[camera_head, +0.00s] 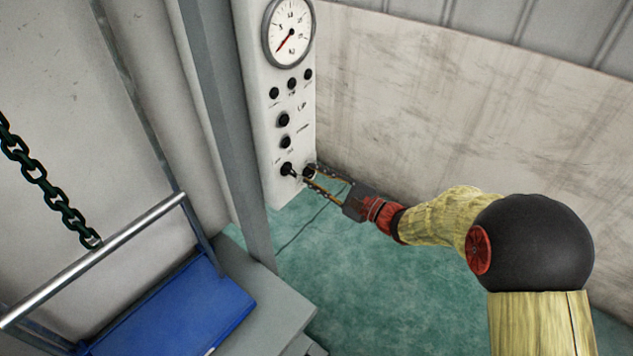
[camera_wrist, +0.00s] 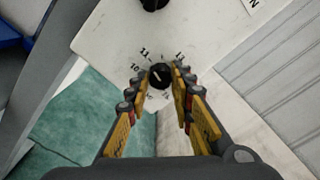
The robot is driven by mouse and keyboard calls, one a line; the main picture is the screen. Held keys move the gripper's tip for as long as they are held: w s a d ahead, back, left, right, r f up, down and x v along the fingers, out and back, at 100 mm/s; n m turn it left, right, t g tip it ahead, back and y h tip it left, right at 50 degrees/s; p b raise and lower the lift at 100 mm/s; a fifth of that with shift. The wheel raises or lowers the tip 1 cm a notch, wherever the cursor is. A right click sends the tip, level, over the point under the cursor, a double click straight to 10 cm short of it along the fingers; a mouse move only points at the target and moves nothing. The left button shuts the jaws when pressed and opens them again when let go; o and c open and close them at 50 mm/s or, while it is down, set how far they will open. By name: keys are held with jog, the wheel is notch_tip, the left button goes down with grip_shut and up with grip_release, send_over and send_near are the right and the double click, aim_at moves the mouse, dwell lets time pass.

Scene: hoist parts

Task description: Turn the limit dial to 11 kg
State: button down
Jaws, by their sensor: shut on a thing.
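The limit dial (camera_wrist: 158,76) is a small black knob low on the white control panel, with a pale mark on its face and printed numbers around it. In the wrist view I read what look like 10 and 11 at its upper left. The other numbers are too small or partly hidden, and I cannot tell which one the mark meets. My gripper (camera_wrist: 160,84) has a finger on each side of the dial and is shut on it. In the head view my gripper (camera_head: 307,174) reaches the panel's lower right, and its fingers partly cover the dial.
A grey post stands left of the panel. A chain (camera_head: 45,185), a metal rail and a blue plate (camera_head: 180,312) lie further left.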

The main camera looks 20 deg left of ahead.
jog(key=shift+f, duration=0.2)
dwell(0.3)
jog(key=c, duration=1.9)
grip_release()
jog(key=shift+d, duration=0.1)
jog(key=o, duration=0.4)
jog(key=shift+r, duration=0.1)
jog(key=shift+c, duration=0.2)
jog(key=v, duration=1.2)
